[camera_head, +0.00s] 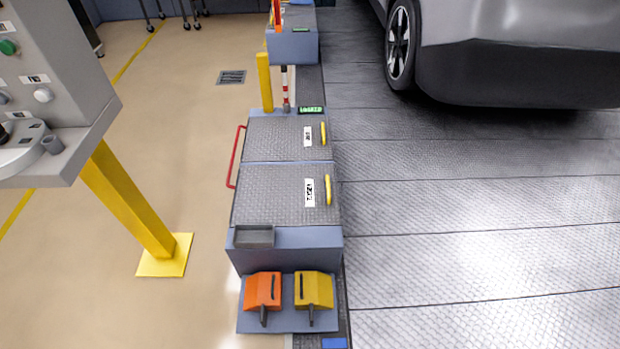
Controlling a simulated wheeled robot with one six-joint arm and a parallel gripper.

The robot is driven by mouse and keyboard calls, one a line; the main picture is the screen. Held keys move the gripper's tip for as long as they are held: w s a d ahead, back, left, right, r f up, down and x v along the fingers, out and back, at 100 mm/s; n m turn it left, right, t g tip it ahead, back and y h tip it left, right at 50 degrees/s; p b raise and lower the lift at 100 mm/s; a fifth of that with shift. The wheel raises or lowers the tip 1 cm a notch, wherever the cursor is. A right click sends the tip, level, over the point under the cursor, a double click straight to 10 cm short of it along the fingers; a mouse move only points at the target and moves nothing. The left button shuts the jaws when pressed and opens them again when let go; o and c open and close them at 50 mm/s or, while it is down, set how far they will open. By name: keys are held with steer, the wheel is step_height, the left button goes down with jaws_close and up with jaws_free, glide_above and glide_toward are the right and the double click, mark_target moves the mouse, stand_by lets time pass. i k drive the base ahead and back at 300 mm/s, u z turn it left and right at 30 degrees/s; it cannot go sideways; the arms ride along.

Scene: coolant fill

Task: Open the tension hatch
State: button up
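Two grey tread-plate hatch lids lie flat and shut on a long blue-grey housing (290,243). The nearer lid (265,195) has a yellow bar handle (328,190) at its right edge and a white label (309,192). The farther lid (275,137) has its own yellow handle (323,133) and a smaller white label (308,136). The labels are turned sideways and too small to read surely, so I cannot tell which lid is the tension hatch. My gripper is not in view.
A red rail (236,157) runs along the housing's left side. Orange (262,290) and yellow (314,290) units sit at its near end. A control console (50,80) on a yellow post (128,198) stands left. Beige floor between is clear. A car (500,50) stands at upper right.

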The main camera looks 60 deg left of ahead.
mark_target(289, 196)
steer(key=u, duration=0.7)
steer(key=i, duration=0.7)
steer(key=u, duration=1.05)
steer(key=i, duration=0.25)
steer(key=u, duration=0.15)
